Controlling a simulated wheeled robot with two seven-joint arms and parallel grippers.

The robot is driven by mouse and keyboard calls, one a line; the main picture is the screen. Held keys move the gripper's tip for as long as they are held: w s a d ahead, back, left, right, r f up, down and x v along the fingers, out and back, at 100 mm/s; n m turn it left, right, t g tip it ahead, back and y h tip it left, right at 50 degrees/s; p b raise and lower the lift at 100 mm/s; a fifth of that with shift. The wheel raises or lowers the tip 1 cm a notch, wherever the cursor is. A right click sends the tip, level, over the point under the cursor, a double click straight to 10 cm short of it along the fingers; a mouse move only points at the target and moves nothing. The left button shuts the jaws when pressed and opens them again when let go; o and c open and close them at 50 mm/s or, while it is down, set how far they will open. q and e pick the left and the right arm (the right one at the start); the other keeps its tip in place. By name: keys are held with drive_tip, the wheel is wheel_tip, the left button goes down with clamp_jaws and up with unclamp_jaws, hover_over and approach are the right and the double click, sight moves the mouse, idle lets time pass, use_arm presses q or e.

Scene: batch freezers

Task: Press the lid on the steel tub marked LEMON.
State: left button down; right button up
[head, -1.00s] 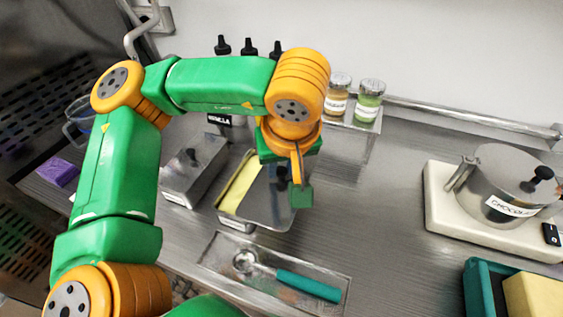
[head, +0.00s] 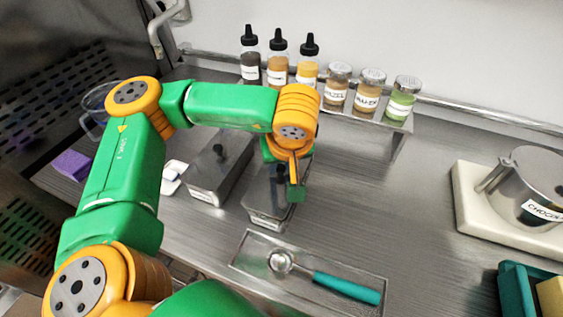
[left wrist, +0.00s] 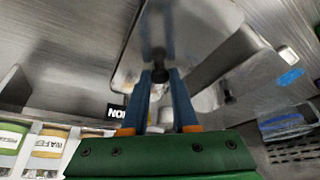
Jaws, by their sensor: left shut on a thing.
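A steel tub (head: 268,220) stands on the counter left of the middle, with a small label on its front that I cannot read here. A steel lid (head: 262,188) covers its top; I cannot tell whether it is pressed fully down. My left gripper (head: 295,188) is over the tub, shut on the lid's black knob. In the left wrist view the two blue fingers (left wrist: 160,88) hold the knob (left wrist: 159,75) above the lid (left wrist: 190,35). A black label (left wrist: 117,113) with upside-down letters, like part of LEMON, shows there. My right gripper is out of view.
Another lidded steel tub (head: 205,180) stands close on the left. In front lies a tray (head: 245,262) with a teal-handled scoop (head: 345,288). Behind is a rack (head: 395,125) of bottles and jars. A chocolate pot (head: 535,185) stands right; the counter between is clear.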

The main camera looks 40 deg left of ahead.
use_arm(q)
drive_tip(key=shift+d, duration=0.3)
drive_tip(key=shift+a, duration=0.15)
idle(0.3)
idle(0.3)
drive_tip(key=shift+b, duration=0.35)
idle(0.4)
drive_tip(key=shift+f+b, duration=0.15)
drive_tip(key=shift+b, duration=0.25)
idle(0.5)
